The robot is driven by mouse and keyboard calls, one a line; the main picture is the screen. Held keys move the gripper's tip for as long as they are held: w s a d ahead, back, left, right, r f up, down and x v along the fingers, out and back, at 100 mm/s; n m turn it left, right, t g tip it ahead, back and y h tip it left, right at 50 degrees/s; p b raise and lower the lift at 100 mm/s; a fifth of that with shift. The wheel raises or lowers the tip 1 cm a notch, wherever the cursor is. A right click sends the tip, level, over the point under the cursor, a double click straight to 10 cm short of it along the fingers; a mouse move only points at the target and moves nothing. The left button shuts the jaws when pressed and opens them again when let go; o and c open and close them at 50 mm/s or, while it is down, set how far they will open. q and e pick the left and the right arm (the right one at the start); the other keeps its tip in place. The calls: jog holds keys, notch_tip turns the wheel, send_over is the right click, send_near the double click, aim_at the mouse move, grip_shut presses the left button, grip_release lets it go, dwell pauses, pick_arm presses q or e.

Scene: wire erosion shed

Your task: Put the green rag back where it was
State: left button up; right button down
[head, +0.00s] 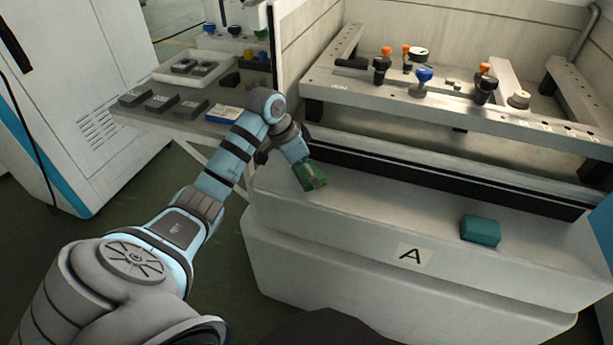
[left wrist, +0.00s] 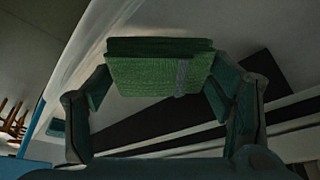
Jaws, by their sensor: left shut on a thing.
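The green rag (head: 313,178) is a folded green block with a grey stripe. It also fills the upper middle of the left wrist view (left wrist: 150,72). My left gripper (head: 305,170) is shut on it, one finger at each side in the left wrist view (left wrist: 158,92). In the head view the rag shows over the left end of the white ledge (head: 330,210) on the front of the machine marked A. I cannot tell whether it touches the ledge. My right gripper is not in view.
A teal block (head: 480,231) lies on the right part of the ledge; the ledge between it and the rag is clear. A rail (head: 330,82) with several knobbed tools stands behind. A side table (head: 190,122) at left holds dark blocks and a white tray (head: 164,75).

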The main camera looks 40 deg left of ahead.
aim_at(306, 180)
pick_arm(q)
notch_tip(306, 180, down, 4)
jog(key=shift+r+b, duration=0.25)
jog(key=shift+b, duration=0.25)
jog(key=shift+f, duration=0.15)
jog(key=o, duration=1.1)
jog(key=p+v, duration=0.4)
jog(key=v, duration=0.8)
jog(key=shift+w+r, duration=0.1)
jog(key=shift+r, duration=0.15)
